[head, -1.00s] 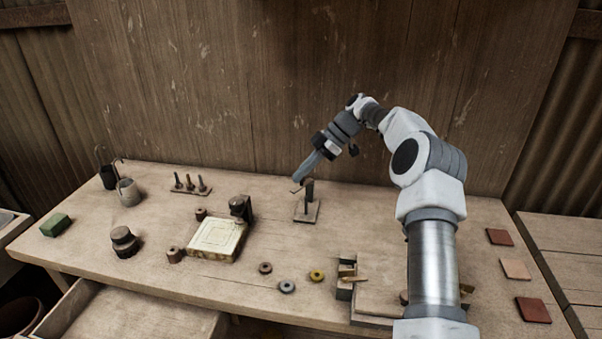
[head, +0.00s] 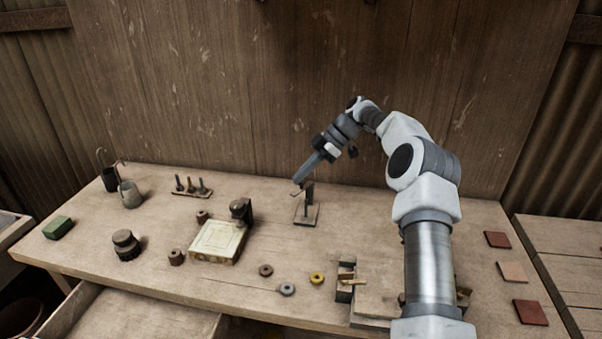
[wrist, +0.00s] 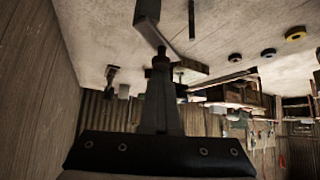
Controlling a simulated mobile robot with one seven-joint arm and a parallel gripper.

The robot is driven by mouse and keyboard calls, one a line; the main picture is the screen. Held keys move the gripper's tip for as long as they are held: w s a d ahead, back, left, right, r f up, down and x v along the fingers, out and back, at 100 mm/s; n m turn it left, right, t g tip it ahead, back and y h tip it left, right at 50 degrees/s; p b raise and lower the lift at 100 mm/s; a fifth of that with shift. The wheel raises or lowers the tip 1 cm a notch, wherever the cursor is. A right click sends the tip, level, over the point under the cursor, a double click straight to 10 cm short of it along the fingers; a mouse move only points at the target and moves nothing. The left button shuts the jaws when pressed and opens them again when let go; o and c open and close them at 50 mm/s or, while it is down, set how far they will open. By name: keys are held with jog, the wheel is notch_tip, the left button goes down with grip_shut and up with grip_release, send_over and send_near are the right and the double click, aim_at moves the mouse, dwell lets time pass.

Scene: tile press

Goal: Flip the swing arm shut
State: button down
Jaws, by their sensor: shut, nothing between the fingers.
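A small stand with an upright dark post (head: 309,193) on a square base plate (head: 307,216) is at the back middle of the bench in the head view. A thin bent piece (head: 295,191) shows left of the post top; I take it for the swing arm, but its hinge is too small to make out. My gripper (head: 298,180) is shut and empty, pointing down-left, with its tips right by this piece. In the wrist view, a grey bent bar (wrist: 148,14) lies just beyond my fingertips (wrist: 160,58). I cannot tell whether they touch.
A pale square block (head: 217,242) with a dark bracket (head: 241,209) stands left of the post. Loose rings, including a yellow one (head: 317,278), lie in front. The bench between post and block is clear.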

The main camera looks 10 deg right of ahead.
jog(key=shift+w+d+f+p, duration=0.1)
jog(key=shift+w+d+p, duration=0.2)
jog(key=shift+d+p, duration=0.2)
jog(key=shift+w+d+f, duration=0.1)
jog(key=shift+d+f, duration=0.05)
jog(key=shift+a, duration=0.35)
jog(key=a, duration=0.3)
notch_tip(320, 180, up, 9)
jog(key=p, duration=0.2)
send_over(309, 185)
jog(key=d, duration=0.1)
jog(key=shift+d+f, duration=0.1)
jog(key=shift+f, duration=0.1)
